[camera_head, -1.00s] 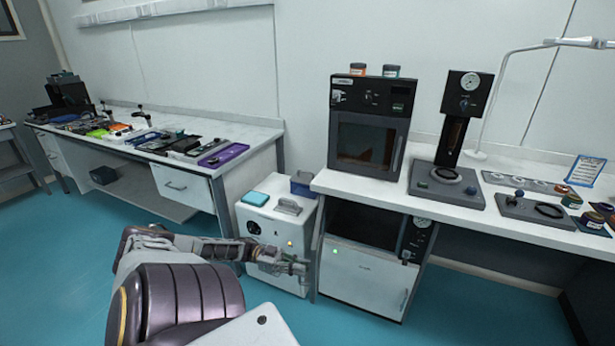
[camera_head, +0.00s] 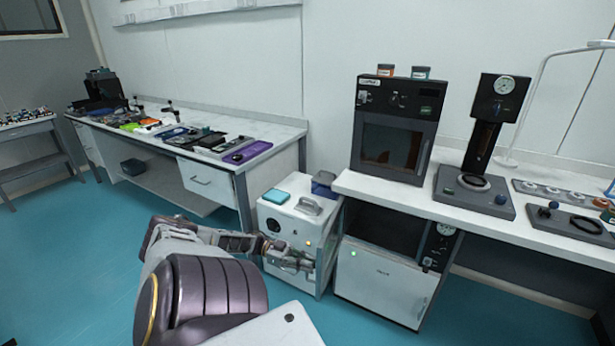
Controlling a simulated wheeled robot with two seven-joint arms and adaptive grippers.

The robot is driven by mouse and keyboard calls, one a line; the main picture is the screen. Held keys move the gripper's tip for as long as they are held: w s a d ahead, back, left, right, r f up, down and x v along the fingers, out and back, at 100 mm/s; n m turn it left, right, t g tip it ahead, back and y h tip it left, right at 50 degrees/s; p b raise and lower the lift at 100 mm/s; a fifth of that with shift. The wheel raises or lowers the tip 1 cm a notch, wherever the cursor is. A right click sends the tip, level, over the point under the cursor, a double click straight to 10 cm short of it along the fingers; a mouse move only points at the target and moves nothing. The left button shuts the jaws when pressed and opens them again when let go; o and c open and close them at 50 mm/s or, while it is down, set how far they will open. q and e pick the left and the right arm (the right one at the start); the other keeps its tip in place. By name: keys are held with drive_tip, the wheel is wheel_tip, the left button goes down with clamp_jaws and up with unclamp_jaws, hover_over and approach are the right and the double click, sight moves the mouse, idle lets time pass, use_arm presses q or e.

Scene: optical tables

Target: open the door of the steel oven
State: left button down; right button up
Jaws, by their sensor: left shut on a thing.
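A dark oven (camera_head: 393,122) with a glass window and a vertical handle on the right of its door stands on the right bench, its door shut. A second unit (camera_head: 383,276) with a pale door, a handle at its right edge and a green light sits under the bench; its door looks shut. I cannot tell which is the steel oven. My left gripper (camera_head: 307,264) is low, in front of a white box (camera_head: 291,225) with small lights. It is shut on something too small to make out. My right gripper is not in view.
The right bench (camera_head: 350,185) also bears a black gauge stand (camera_head: 491,130) and a flat dark plate. A left bench (camera_head: 290,131) holds several trays and tools. Teal floor (camera_head: 95,250) is clear at the left.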

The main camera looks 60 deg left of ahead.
use_arm(q)
drive_tip(key=c, duration=1.5)
unclamp_jaws()
drive_tip(key=v, duration=1.2)
